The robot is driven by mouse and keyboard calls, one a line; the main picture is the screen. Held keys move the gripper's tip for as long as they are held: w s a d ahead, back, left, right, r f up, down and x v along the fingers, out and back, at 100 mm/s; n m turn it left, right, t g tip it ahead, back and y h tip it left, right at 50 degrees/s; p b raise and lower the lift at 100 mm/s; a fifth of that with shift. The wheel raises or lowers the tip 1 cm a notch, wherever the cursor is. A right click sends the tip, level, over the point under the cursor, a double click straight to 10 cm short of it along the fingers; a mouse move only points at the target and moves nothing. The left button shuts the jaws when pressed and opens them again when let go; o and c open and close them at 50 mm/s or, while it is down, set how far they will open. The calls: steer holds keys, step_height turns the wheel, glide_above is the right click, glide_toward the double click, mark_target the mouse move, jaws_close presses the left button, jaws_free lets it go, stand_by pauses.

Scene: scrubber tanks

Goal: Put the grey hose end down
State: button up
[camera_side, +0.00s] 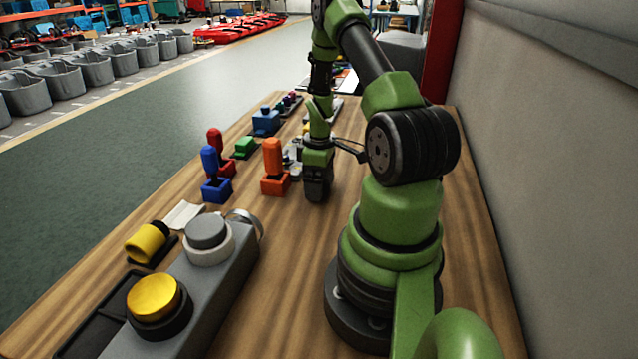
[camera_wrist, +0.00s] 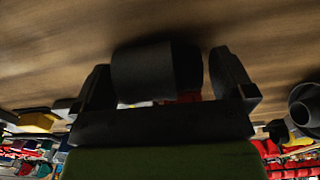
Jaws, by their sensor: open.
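In the wrist view a dark grey cylinder (camera_wrist: 155,72), which looks like the grey hose end, sits between the two fingers of my gripper (camera_wrist: 172,80). The fingers are open, with a clear gap on its right side; on the left I cannot tell whether it touches. The wooden tabletop lies behind it. In the side view my gripper (camera_side: 317,188) points down low over the table, right of the orange-handled part. The hose end cannot be made out apart from the dark fingers there. A grey tank unit (camera_side: 232,283) with a grey cap (camera_side: 207,233) and a yellow cap (camera_side: 154,297) stands at the front left.
A yellow cylinder end (camera_side: 147,243) lies by the tank unit. A wall (camera_side: 555,150) bounds the right side. Bare wood lies in front of my gripper.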

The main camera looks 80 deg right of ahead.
steer(key=shift+f, duration=0.35)
steer(key=c, duration=1)
steer(key=shift+o, duration=0.2)
steer(key=shift+r, duration=0.15)
